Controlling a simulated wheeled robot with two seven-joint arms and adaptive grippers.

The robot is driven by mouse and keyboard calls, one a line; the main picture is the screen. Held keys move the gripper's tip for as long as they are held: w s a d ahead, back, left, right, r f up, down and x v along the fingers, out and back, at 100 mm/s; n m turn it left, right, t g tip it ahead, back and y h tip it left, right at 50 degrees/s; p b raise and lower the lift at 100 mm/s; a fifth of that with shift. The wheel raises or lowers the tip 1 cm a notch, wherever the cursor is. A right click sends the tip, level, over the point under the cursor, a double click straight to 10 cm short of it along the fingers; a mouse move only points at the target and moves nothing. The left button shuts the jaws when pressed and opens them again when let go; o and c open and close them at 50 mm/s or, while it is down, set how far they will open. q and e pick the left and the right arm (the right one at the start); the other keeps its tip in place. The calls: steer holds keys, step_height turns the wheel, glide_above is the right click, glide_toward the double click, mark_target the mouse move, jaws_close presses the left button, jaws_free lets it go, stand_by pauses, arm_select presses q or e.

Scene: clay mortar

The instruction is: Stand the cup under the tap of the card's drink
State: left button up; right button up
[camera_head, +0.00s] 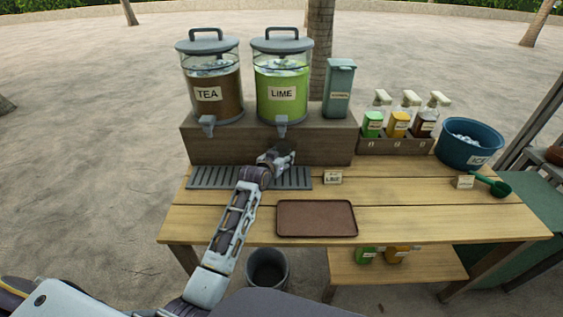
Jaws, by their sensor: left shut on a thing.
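The tea dispenser (210,88) and the lime dispenser (281,88) stand side by side on a wooden riser, each with a grey tap at its lower front. The lime tap (281,127) is above the riser's front edge. A small card (333,177) stands on the table and seems to read LIME. My left gripper (284,158) is in front of the riser below the lime tap, over the right part of the slotted drip tray (205,177). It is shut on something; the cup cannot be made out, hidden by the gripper. My right gripper is not in view.
A brown tray (316,219) lies at the table's front. A grey-green box (339,88) stands right of the lime dispenser. Pump bottles (397,125), an ice tub (470,144) and a green scoop (492,185) are at right. A bin (267,269) stands below.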

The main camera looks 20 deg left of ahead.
arm_select(q)
steer(key=shift+f, duration=1)
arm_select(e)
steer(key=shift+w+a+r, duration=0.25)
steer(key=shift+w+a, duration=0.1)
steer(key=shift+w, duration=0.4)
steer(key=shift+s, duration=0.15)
arm_select(q)
steer(key=shift+f, duration=0.15)
steer(key=o, duration=1)
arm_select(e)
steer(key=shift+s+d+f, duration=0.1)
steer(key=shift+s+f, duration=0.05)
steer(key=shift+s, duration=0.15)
arm_select(q)
steer(key=shift+o, duration=0.2)
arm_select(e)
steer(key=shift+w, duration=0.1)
arm_select(q)
steer(key=shift+s+r, duration=0.15)
steer(key=shift+r, duration=0.05)
